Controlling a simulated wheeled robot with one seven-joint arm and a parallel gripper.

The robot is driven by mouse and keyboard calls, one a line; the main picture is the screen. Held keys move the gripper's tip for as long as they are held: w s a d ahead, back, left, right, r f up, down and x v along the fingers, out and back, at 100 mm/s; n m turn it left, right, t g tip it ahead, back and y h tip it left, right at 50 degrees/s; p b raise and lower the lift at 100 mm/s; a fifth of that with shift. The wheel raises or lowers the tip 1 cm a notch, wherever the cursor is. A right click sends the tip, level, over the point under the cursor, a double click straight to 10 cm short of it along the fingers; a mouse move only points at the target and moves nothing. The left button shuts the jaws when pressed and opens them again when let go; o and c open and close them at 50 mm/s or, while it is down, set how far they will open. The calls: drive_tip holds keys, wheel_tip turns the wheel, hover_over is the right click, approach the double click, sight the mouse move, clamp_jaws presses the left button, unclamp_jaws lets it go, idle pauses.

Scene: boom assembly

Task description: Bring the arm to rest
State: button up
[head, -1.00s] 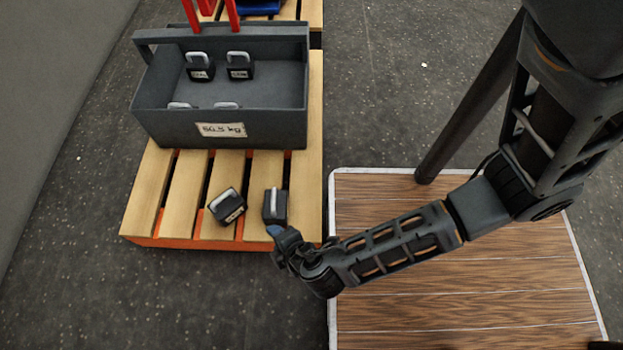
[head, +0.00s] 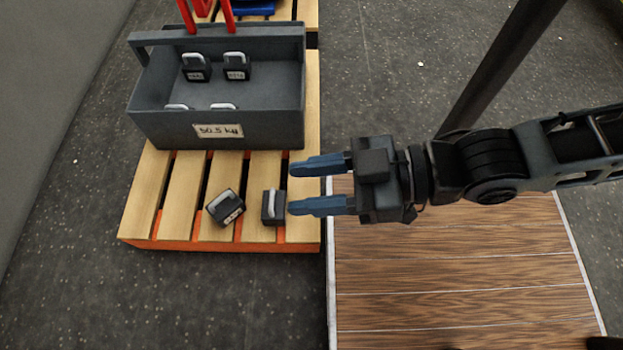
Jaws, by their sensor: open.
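My gripper (head: 292,187) is open and empty in the head view. Its two blue fingers point left, with a clear gap between them. My arm reaches in from the right, above the wooden panel. The fingertips show over the right edge of the pallet (head: 180,190), near a dark weight with a light handle (head: 268,207). I see no contact with it, though the height between them is hard to tell.
A second weight (head: 225,207) lies tilted on the pallet. A grey box (head: 165,128) labelled 50.5 kg holds several weights. Red bars (head: 187,15) rise behind it. A wooden panel with a white edge (head: 450,270) lies at right. Dark floor (head: 200,300) in front is clear.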

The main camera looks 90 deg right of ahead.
wheel_tip(320, 180, up, 29)
drive_tip(key=p, duration=2.9)
